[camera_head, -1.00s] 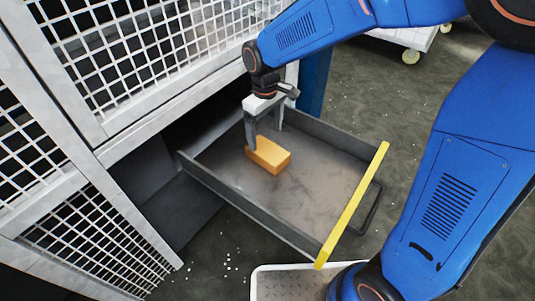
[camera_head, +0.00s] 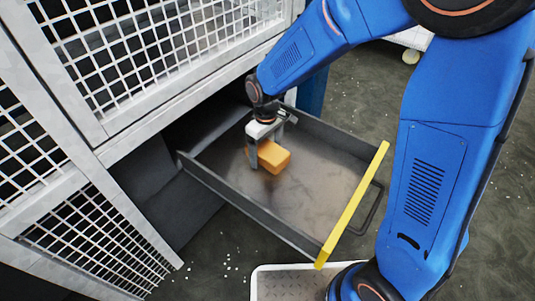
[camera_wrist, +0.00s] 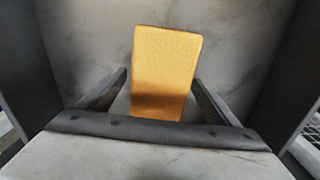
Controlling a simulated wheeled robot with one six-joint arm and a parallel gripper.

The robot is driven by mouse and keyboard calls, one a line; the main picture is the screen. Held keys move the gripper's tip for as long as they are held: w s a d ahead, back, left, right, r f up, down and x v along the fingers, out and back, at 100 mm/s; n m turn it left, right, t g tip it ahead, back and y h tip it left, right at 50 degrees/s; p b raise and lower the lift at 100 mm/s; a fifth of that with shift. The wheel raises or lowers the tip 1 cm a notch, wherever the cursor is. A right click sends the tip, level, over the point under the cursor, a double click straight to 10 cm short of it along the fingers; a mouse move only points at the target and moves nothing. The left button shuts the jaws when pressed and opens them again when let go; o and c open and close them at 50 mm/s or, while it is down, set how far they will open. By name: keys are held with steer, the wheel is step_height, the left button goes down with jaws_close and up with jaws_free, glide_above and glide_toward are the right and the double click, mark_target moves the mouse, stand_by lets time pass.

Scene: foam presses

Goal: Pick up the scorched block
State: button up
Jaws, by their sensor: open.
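The block (camera_head: 274,157) is an orange-yellow brick lying in the open grey drawer (camera_head: 315,190). In the wrist view the block (camera_wrist: 166,62) stands out between the two dark fingers, with a darker brown patch towards its lower end; I cannot tell whether that is scorching or shadow. My gripper (camera_head: 264,150) is open and low over the drawer, with its fingers on either side of the block's end nearest the press. In the wrist view a gap shows between each finger and the block. The block's far underside is hidden.
The drawer has raised grey side walls and a yellow front edge (camera_head: 352,206). A white mesh guard (camera_head: 165,50) of the press rises behind and to the left. A pale tray (camera_head: 290,284) is at the bottom. The rest of the drawer floor is clear.

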steer(key=c, duration=1.1)
steer(key=shift+r, duration=0.1)
steer(key=shift+c, duration=0.2)
